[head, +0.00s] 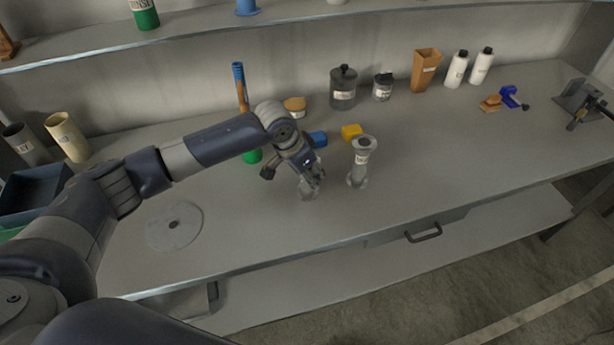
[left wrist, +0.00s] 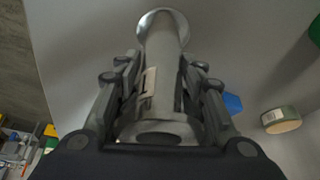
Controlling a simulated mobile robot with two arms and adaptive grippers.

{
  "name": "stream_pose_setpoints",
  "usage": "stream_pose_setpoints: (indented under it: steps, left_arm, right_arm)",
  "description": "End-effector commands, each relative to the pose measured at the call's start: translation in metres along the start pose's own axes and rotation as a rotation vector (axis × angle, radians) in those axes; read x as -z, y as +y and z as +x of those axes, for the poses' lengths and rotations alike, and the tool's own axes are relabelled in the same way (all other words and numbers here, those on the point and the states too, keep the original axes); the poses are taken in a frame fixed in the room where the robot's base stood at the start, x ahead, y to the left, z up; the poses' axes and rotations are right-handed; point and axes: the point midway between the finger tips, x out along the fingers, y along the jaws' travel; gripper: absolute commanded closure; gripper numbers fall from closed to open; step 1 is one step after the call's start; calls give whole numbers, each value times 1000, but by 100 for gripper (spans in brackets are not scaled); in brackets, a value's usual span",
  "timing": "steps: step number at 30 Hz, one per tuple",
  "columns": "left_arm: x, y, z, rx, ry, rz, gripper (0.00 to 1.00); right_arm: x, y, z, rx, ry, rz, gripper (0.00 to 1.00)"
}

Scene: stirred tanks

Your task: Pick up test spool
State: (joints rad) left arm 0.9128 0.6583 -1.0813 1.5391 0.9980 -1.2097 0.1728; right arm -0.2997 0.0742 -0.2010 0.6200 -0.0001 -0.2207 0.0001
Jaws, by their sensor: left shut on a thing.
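My left gripper (head: 313,188) is shut on a grey spool (left wrist: 162,60), which stands between its fingers in the left wrist view. The spool has a round flange at each end and a pale label on its side. In the head view the fingers hide most of this spool (head: 306,195); its lower flange shows close to the bench top, and I cannot tell whether it touches. A second grey spool (head: 361,162) with a label stands upright on the bench, just right of the gripper and apart from it. My right gripper is not in view.
A yellow block (head: 352,131) and a blue block (head: 319,139) lie behind the gripper. A flat grey disc (head: 174,225) lies at the left of the bench (head: 450,170). Jars, bottles and a brown container (head: 425,70) stand along the back. The right front of the bench is clear.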

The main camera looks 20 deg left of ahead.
Motion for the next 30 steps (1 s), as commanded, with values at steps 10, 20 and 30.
stream_pose_setpoints:
  steps: [10,20,30]
  left_arm:
    - [11,-1,-22,1,6,1,94]
    - [-38,16,-56,2,-1,3,94]
    - [-99,37,-90,2,0,1,94]
  right_arm:
    - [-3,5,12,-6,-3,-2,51]
    - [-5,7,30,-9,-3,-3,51]
    - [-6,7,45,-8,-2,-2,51]
